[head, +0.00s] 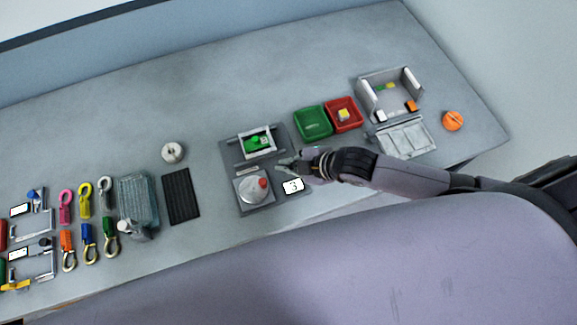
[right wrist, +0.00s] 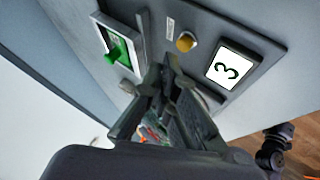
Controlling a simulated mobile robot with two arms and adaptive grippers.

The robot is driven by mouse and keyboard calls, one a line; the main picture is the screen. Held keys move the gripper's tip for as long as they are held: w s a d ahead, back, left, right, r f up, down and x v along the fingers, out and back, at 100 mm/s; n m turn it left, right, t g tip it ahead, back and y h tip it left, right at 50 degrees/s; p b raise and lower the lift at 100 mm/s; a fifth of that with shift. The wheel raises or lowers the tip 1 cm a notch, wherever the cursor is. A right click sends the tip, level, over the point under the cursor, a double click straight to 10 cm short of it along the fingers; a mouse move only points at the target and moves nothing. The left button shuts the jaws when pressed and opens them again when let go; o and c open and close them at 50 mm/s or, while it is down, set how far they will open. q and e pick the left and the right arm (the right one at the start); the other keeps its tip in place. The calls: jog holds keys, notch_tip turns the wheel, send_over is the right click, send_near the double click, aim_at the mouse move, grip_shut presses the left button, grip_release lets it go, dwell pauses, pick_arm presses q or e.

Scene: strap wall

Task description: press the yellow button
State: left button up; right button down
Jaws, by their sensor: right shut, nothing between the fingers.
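The yellow button (right wrist: 186,41) is a small round knob on a grey panel (right wrist: 205,22) in the right wrist view. It sits between a small white label and a white display showing 3 (right wrist: 231,66). In the head view I cannot make out the button; my right gripper covers that part of the panel. My right gripper (head: 281,165) is shut and empty over the panel, beside the display. In the right wrist view its fingertips (right wrist: 166,70) are below the button in the picture and look apart from it. My left gripper is not in view.
A green switch (head: 258,142) in a white frame and a pale dome with a red tip (head: 254,188) flank the gripper. Green (head: 313,122) and red (head: 343,113) trays stand right of the panel. Coloured hooks lie at the left. The table's back is clear.

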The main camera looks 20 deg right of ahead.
dwell(0.7)
jog(key=shift+f, duration=0.4)
jog(key=shift+f, duration=0.45)
dwell(0.4)
jog(key=shift+r, duration=0.15)
jog(key=shift+r+p, duration=0.7)
notch_tip(320, 180, up, 3)
jog(key=p, duration=0.2)
jog(key=shift+f+p, duration=0.15)
jog(key=shift+p, duration=0.25)
notch_tip(320, 180, up, 2)
jog(key=shift+r+p, duration=0.2)
jog(key=shift+p, duration=0.6)
